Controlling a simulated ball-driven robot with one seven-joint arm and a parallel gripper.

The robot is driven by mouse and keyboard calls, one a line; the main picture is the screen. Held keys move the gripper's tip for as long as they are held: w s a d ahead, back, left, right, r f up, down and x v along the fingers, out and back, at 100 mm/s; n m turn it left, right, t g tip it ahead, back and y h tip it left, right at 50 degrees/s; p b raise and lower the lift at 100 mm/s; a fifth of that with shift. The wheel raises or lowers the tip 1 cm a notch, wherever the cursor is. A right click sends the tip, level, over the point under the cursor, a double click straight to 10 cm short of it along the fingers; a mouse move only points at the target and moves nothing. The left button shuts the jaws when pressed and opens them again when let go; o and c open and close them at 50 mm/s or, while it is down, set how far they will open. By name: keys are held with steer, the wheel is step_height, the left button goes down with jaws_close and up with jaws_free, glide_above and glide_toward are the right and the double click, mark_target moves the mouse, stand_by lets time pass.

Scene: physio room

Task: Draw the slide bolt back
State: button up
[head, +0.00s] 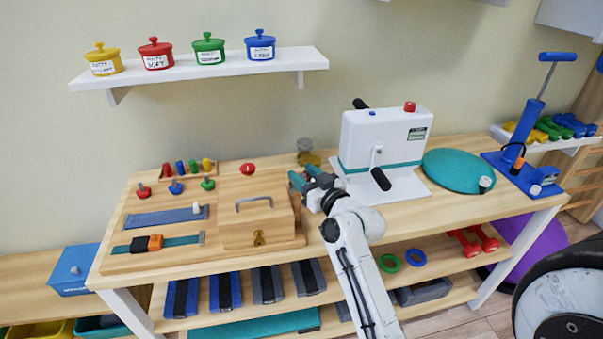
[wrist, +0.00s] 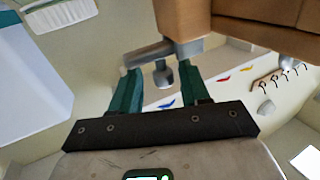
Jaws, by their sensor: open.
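The slide bolt (wrist: 148,55) shows in the wrist view as a grey bar on a brown wooden block (wrist: 240,32), with a round-ended knob (wrist: 162,74) sticking out from it. My gripper (wrist: 160,70) is open, and the knob appears between its two teal fingertips, with gaps on both sides; I cannot tell whether it is fully within their depth. In the head view, my gripper (head: 304,174) is at the right side of the wooden box (head: 235,230) with a grey handle. The bolt cannot be made out there.
The box stands on a wooden activity board (head: 128,205) with pegs and a buckled strap. A white crank machine (head: 375,140) stands close to the right of my gripper. A teal disc (head: 455,168) lies farther right. A shelf with coloured pots (head: 200,68) hangs above.

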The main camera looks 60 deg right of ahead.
steer(key=b+v, duration=0.1)
steer(key=v, duration=0.8)
steer(key=shift+b, duration=0.4)
